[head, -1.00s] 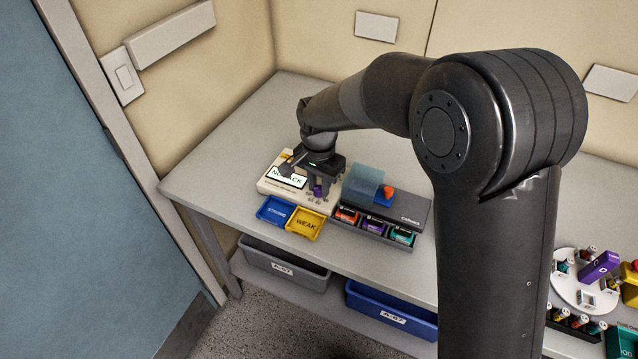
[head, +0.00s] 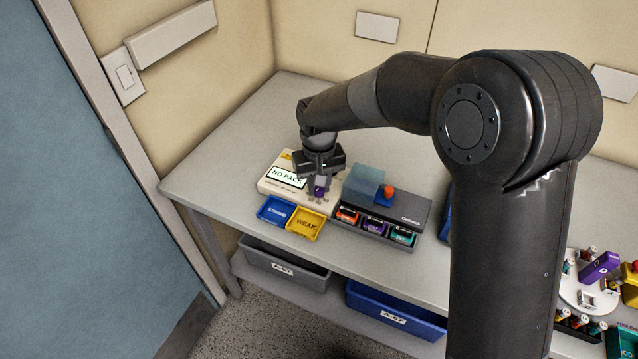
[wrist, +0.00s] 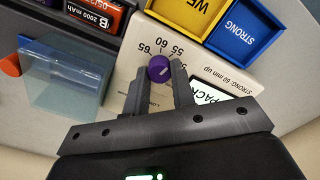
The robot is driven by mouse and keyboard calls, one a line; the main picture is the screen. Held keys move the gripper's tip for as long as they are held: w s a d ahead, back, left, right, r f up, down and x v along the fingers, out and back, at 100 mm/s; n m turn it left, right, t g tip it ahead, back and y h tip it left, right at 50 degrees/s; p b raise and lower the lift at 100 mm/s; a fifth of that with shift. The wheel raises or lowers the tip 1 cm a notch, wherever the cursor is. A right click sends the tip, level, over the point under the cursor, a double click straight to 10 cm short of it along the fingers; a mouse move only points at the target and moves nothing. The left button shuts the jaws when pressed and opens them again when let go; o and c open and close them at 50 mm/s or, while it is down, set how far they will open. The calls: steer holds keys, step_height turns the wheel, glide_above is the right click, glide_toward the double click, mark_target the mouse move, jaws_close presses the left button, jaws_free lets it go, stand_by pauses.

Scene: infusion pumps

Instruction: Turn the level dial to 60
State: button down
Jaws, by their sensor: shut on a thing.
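The level dial is a small purple knob (wrist: 159,66) on a cream pump panel (wrist: 128,80), with the marks 65, 60 and 55 printed around it. A pale line shows on its face, but I cannot tell exactly which mark it points to. My gripper (wrist: 160,78) is shut on the dial, one finger on each side. In the head view, my gripper (head: 318,184) is over the front right of the pump (head: 268,188), and a bit of the purple dial (head: 320,192) shows below it. The pump's screen (head: 288,177) reads NO PACK.
A blue STRONG tray (head: 275,211) and a yellow WEAK tray (head: 306,224) lie in front of the pump. To the right stands a dark dock (head: 408,208) with several battery packs, a translucent cover (head: 362,184) and a red knob (head: 389,191). The table behind the pump is clear.

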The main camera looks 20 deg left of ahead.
mark_target(319, 188)
steer(key=n, duration=0.7)
steer(key=shift+a, duration=0.1)
steer(key=shift+r, duration=0.1)
stand_by(0.4)
steer(key=c, duration=1.2)
jaws_free()
step_height(319, 188, up, 11)
